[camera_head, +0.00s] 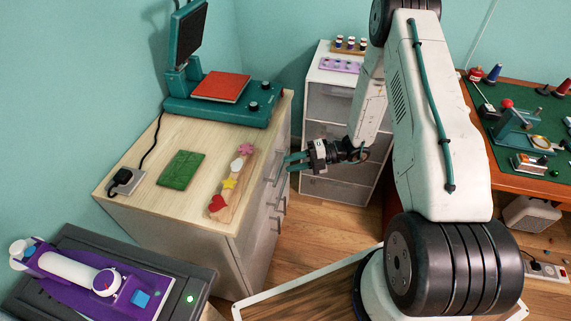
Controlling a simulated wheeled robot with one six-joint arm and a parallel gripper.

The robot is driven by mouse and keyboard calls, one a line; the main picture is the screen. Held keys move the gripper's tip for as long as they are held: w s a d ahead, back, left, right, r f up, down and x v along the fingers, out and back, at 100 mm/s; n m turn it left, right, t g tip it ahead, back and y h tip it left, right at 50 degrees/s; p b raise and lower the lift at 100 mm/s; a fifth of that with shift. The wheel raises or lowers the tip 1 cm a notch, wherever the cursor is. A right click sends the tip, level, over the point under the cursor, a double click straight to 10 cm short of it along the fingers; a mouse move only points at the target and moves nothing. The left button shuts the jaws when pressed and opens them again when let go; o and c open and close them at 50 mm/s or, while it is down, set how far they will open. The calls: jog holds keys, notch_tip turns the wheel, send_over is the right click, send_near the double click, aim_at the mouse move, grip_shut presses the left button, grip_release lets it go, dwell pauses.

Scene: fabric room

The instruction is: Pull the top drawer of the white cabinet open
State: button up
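A cabinet with a pale wood top (150,197) and whitish sides stands at left centre. Its drawer fronts face right and carry metal bar handles. The upper handle (279,172) is beside my gripper (288,162). The teal fingers point left at the cabinet front, with a gap between them. I cannot tell whether they touch the handle or stand around it. The drawers look shut. A second, white drawer unit (322,76) with translucent fronts stands behind, its drawers apparently shut, partly hidden by my arm.
On the wood top are a teal press (222,112), a green block (181,170) and a board with coloured shapes (231,186). A purple device (90,280) is at lower left. A green-matted desk (520,145) stands right. Wood floor (315,235) is clear between the cabinets.

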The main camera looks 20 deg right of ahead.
aim_at(281, 165)
jog(key=shift+x, duration=2.1)
